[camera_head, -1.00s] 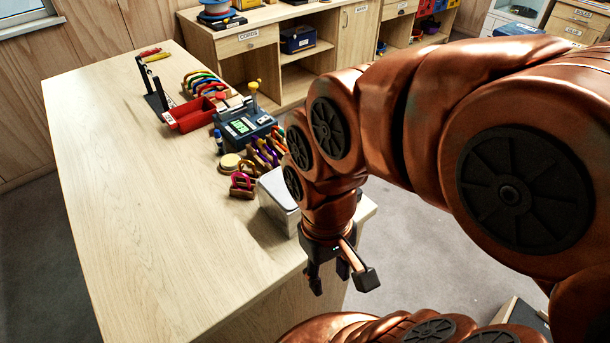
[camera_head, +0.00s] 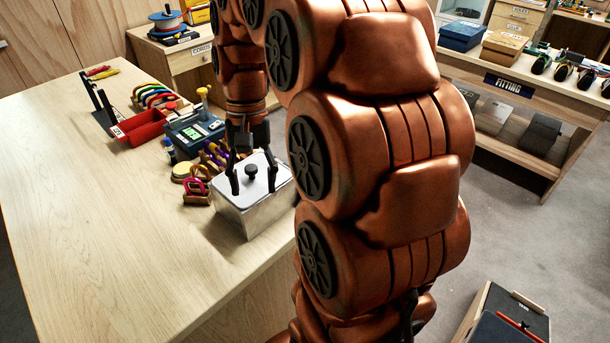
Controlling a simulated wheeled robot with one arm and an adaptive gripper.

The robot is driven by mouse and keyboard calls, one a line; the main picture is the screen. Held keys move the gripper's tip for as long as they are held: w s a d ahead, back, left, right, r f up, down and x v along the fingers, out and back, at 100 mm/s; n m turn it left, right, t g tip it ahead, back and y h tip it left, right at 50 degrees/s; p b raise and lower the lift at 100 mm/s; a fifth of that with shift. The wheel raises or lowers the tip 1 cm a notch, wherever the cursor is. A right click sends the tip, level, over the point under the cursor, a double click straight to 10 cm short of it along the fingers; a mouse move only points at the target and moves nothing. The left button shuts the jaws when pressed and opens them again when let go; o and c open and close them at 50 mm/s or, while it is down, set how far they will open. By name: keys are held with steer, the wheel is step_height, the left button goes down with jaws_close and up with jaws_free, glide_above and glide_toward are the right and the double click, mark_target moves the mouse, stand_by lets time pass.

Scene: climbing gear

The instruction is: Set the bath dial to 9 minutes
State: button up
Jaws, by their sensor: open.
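A silver box-shaped bath (camera_head: 265,218) with a pale lid (camera_head: 256,193) stands near the right edge of the wooden table. A small black knob (camera_head: 251,171) rises from the middle of the lid. No dial or minute marks can be made out on the sides facing me. My gripper (camera_head: 253,187) is open and points down over the bath. Its two dark fingers show left and right of the knob, with a gap between them and the knob. I cannot tell whether the fingertips touch the lid.
The left and front of the table (camera_head: 80,200) are clear. My arm hides much of the right side.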

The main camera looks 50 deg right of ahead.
steer(key=w+d+m, duration=0.1)
steer(key=d, duration=0.2)
steer(key=w+d+m+b, duration=0.1)
steer(key=d, duration=0.1)
steer(key=w+d+f+m+y, duration=0.1)
steer(key=d, duration=0.2)
steer(key=shift+d+b, duration=0.35)
steer(key=shift+b, duration=0.05)
steer(key=d+f+m+t+y+b, duration=0.15)
steer(key=d+m, duration=0.25)
steer(key=d, duration=0.7)
steer(key=shift+h, duration=0.35)
steer(key=b+x, duration=0.5)
steer(key=b, duration=0.1)
steer(key=shift+s+a+f+b, duration=0.1)
steer(key=shift+s+f+b, duration=0.1)
steer(key=shift+f+b, duration=0.2)
steer(key=shift+g+x, duration=0.25)
steer(key=shift+x, duration=0.85)
steer(key=shift+a, duration=0.1)
steer(key=shift+s, duration=0.1)
jaws_close()
